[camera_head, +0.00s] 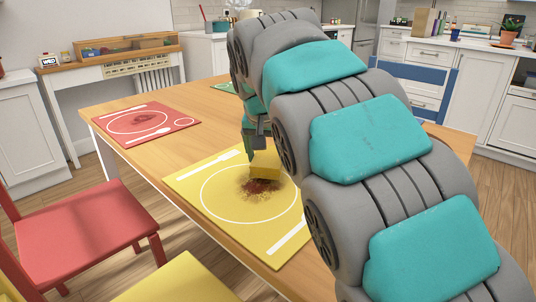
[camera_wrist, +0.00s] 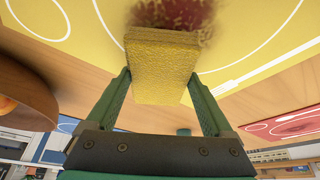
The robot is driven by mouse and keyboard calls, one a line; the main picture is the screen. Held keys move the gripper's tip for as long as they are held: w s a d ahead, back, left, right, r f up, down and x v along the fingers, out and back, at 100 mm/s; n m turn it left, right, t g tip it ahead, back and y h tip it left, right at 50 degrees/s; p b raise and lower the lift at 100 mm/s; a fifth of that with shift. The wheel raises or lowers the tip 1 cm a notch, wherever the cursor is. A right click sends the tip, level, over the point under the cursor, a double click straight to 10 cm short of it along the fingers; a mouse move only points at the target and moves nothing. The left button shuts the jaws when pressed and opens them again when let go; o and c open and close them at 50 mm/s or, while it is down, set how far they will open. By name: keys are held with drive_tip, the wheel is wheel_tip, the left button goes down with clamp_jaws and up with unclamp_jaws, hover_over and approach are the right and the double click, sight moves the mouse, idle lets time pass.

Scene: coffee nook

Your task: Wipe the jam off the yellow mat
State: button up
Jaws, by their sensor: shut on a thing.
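The yellow mat (camera_head: 215,212) lies on the wooden table, with white outlines of a plate and cutlery printed on it. A dark red-brown jam smear (camera_head: 258,188) with crumbs lies within the plate circle; it also shows in the wrist view (camera_wrist: 178,12). My gripper (camera_head: 256,160) is low over the mat's far part, shut on a yellow sponge (camera_wrist: 160,68). In the head view the sponge (camera_head: 265,168) is at the far edge of the jam. I cannot tell whether it touches the mat. My arm hides the mat's right part.
A red mat (camera_head: 148,122) with a reddish smear lies at the table's far left. Part of a green mat (camera_head: 224,87) shows behind my arm. A red chair (camera_head: 85,240) and a yellow chair (camera_head: 180,283) stand at the near side. Bare wood (camera_head: 200,150) separates the mats.

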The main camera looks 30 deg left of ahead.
sight(256, 165)
drive_tip(key=shift+f+b, duration=0.5)
drive_tip(key=shift+f, duration=0.5)
drive_tip(key=shift+s, duration=0.15)
drive_tip(key=shift+s+a+b, duration=0.2)
drive_tip(key=shift+s+a, duration=0.1)
drive_tip(key=shift+s, duration=0.55)
drive_tip(key=shift+s+a+b, duration=0.15)
drive_tip(key=shift+s+a, duration=0.1)
drive_tip(key=shift+s, duration=0.6)
drive_tip(key=shift+s+a+f+b, duration=0.1)
drive_tip(key=shift+s+a+b, duration=0.2)
drive_tip(key=shift+s, duration=0.7)
drive_tip(key=shift+s+a+f+b, duration=0.1)
drive_tip(key=shift+s+a+b, duration=0.15)
drive_tip(key=shift+s, duration=0.75)
drive_tip(key=shift+s+a+r, duration=0.1)
drive_tip(key=shift+s+a, duration=0.15)
drive_tip(key=shift+s, duration=0.6)
drive_tip(key=shift+s+a, duration=0.25)
drive_tip(key=shift+s, duration=0.6)
drive_tip(key=shift+r, duration=0.15)
